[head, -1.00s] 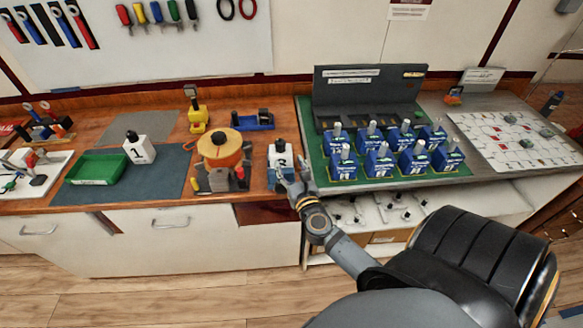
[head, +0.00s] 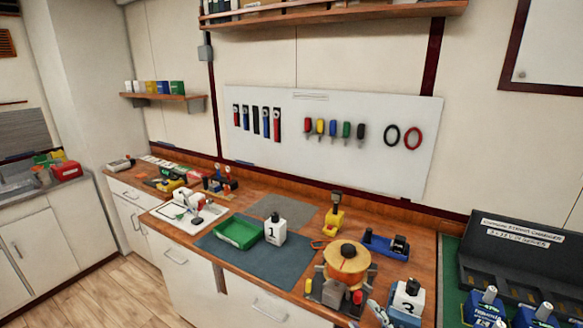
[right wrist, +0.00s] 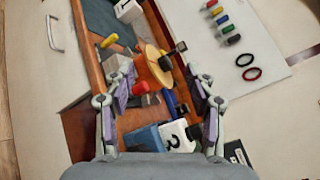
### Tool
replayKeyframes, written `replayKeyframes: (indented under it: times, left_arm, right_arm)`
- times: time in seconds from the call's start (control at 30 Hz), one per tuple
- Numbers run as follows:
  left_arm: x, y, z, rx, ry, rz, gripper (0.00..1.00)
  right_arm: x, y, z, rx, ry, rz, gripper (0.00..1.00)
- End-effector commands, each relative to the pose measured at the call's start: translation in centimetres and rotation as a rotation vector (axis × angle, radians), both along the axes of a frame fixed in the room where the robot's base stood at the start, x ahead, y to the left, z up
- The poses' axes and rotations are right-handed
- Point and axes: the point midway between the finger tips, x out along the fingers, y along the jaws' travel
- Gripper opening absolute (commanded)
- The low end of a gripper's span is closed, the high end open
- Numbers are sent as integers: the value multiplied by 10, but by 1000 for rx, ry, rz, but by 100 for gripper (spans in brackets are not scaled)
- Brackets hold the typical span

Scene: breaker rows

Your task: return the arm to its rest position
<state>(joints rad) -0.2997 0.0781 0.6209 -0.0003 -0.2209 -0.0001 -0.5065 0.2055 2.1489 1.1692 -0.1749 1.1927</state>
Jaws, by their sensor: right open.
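My right gripper (head: 380,315) shows only in part at the bottom edge of the head view, just left of the white numbered bottle (head: 407,298). In the right wrist view my right gripper (right wrist: 163,98) has its two fingers wide apart with nothing held between them. The same bottle (right wrist: 174,138) lies in that view close to the gripper's base, between the fingers. It stands in a blue holder (right wrist: 147,138). The rest of my right arm is out of the head view. My left gripper is not in view.
An orange-topped round fixture (head: 347,262) stands left of the numbered bottle. A bottle marked 1 (head: 275,231) and a green tray (head: 238,232) are on the dark mat (head: 255,258). A black case (head: 525,255) stands behind blue breakers (head: 485,306) at right.

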Motion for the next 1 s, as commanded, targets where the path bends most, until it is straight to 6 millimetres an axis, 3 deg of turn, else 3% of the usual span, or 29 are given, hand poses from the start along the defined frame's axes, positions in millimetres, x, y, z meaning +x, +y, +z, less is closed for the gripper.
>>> replayKeyframes:
  times: [0.03, 0.1, 0.17, 0.3, 0.4, 0.67, 0.7, 0.8, 1.0]
  left_arm:
    - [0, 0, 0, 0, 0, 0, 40]
    - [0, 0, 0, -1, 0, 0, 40]
    - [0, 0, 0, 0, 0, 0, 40]
    - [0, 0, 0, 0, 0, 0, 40]
    - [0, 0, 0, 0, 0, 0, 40]
    - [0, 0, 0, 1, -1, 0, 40]
    - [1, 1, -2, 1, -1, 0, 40]
    - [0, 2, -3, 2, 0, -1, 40]
    - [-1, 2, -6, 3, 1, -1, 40]
  right_arm:
    - [-11, 25, -8, -246, 8, 121, 56]
    - [-31, 47, -29, -618, 25, 298, 56]
    - [-48, 53, -49, -890, 49, 431, 56]
    - [-85, 37, -84, -1351, 128, 686, 56]
    - [-109, 15, -99, -1581, 200, 846, 56]
    - [-174, -52, -107, -1952, 447, 1247, 56]
    - [-168, -52, -129, -1938, 445, 1248, 56]
    - [-161, -55, -167, -1926, 454, 1256, 56]
    - [-160, -63, -254, -1900, 480, 1282, 56]
